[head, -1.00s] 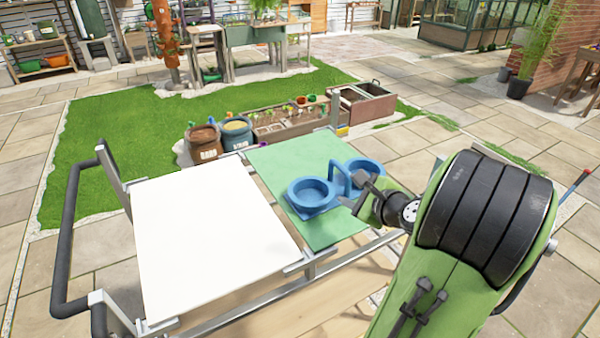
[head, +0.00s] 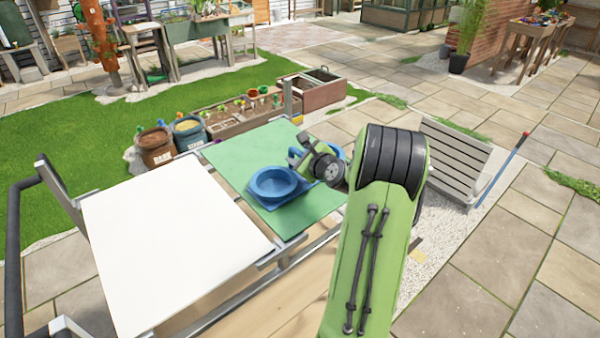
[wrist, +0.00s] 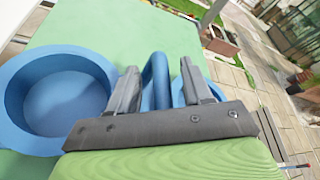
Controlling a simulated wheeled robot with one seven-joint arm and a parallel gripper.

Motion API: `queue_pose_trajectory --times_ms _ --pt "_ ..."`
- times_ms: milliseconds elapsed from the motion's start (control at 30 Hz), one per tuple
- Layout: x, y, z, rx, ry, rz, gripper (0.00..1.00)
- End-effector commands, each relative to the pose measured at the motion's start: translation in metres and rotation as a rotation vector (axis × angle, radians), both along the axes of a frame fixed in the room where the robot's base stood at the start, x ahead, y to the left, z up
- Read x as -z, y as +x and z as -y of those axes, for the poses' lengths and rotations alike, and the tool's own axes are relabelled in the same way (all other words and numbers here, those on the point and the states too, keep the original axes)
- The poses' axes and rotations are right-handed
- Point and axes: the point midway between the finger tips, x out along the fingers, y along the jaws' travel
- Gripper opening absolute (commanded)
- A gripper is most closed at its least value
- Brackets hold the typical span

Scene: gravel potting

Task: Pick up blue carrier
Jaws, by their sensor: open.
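The blue carrier (head: 277,185) stands on the green panel of the work table. It has two round cups and an arched handle between them. In the wrist view the left cup (wrist: 60,98) is large and looks empty, and the right cup is mostly hidden behind my gripper. My gripper (wrist: 165,90) is open, with one finger on each side of the blue handle (wrist: 157,75). Whether the fingers touch the handle I cannot tell. In the head view my wrist hides the handle and part of the right cup.
The green panel (head: 235,155) is otherwise bare. A white panel (head: 170,250) beside it on the left is empty. A grey slatted bench (head: 453,160) stands to the right of my arm.

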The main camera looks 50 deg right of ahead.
Motion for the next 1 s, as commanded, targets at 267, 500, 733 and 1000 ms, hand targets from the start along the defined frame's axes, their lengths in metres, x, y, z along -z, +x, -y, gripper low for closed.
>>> queue_pose_trajectory --times_ms 267,500,733,1000 --pt "0.0014 0.0054 0.002 0.001 0.0 0.0 0.48" --pt "0.0014 0.0052 0.0018 0.0 0.0 0.0 0.11" --pt "0.0015 0.0051 0.0018 0.001 0.0 -0.001 0.0" --pt "-0.002 0.0052 0.0017 0.0 -0.001 0.001 0.0"
